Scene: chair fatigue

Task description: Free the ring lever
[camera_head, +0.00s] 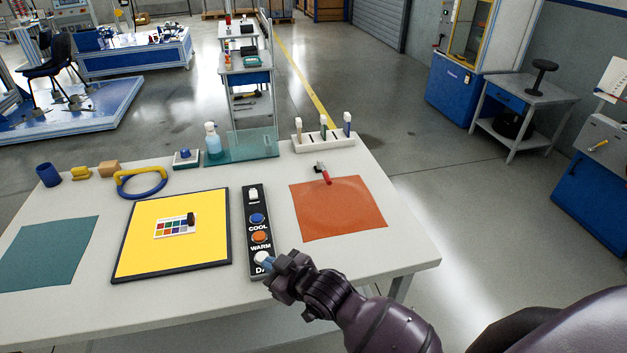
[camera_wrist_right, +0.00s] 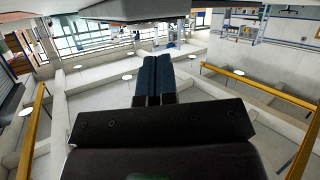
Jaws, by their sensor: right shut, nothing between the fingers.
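A ring-shaped handle (camera_head: 140,183), yellow on top and blue below, lies at the back left of the table; I cannot tell for certain whether this is the ring lever. My right gripper (camera_head: 264,260) is over the near end of a black panel (camera_head: 262,205), by the lowest button, whose label is partly hidden; I cannot tell whether it touches. Its blue fingers are closed together with nothing between them in the right wrist view (camera_wrist_right: 154,76). The panel has a white switch (camera_head: 253,195), a blue COOL button (camera_head: 257,218) and an orange WARM button (camera_head: 260,236). My left gripper is out of view.
On the white table (camera_head: 190,292) lie a yellow board (camera_head: 140,255) with a colour chart, a teal mat (camera_head: 45,255) and an orange mat (camera_head: 338,215) with a red-handled tool. A blue cup (camera_head: 48,175), blocks, a spray bottle (camera_head: 212,142) and a white rack (camera_head: 322,141) stand along the back.

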